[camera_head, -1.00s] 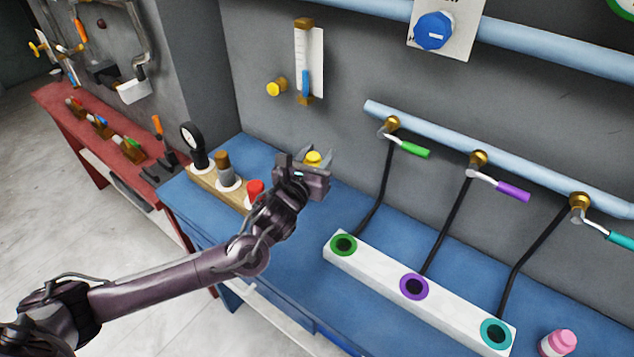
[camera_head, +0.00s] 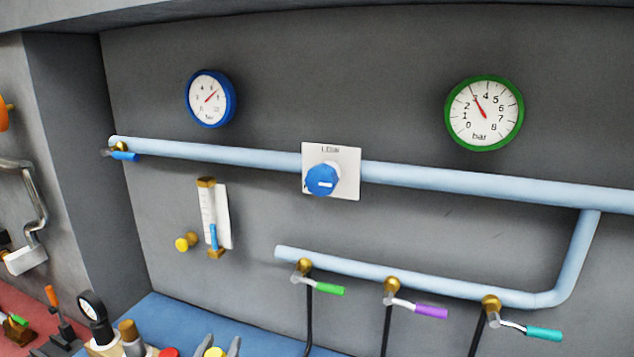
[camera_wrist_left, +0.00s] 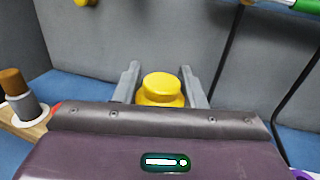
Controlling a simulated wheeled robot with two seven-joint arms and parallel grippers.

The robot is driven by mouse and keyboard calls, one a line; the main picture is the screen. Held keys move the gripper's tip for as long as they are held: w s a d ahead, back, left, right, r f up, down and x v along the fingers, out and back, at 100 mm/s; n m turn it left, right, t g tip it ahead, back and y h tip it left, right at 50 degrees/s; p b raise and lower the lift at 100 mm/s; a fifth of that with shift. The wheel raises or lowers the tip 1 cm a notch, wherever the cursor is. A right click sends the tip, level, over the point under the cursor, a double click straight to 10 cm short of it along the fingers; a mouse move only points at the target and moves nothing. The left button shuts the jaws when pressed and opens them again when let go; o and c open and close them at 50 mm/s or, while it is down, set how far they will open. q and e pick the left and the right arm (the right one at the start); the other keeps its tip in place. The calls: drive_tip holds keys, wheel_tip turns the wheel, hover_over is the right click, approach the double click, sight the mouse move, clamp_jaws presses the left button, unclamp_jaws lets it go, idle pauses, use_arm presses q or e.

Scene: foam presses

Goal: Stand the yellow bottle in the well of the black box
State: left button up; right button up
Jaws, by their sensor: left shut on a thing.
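The yellow bottle (camera_wrist_left: 161,90) shows in the left wrist view as a round yellow cap and shoulder between the two grey fingers of my left gripper (camera_wrist_left: 165,85). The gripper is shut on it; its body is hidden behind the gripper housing. In the head view, only the yellow cap (camera_head: 214,352) and the tips of the left gripper (camera_head: 222,346) show at the bottom edge, over the blue bench. I cannot make out the black box or its well in either view now. My right gripper is not in view.
On the blue bench (camera_head: 180,315), a black gauge (camera_head: 93,307), a brown-topped piece (camera_head: 130,338) and a red-topped piece (camera_head: 169,352) stand left of the gripper. Levers with green (camera_head: 330,290), purple (camera_head: 431,312) and teal (camera_head: 545,334) handles stick out on the right.

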use_arm(q)
drive_tip(key=shift+n+y, duration=0.4)
drive_tip(key=shift+y, duration=0.4)
drive_tip(key=s, duration=0.1)
drive_tip(key=s+a+f, duration=0.1)
drive_tip(key=s, duration=0.1)
drive_tip(key=s+a, duration=0.1)
drive_tip(key=shift+s+f, duration=0.4)
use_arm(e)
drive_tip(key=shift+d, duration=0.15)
use_arm(q)
drive_tip(key=shift+d, duration=0.1)
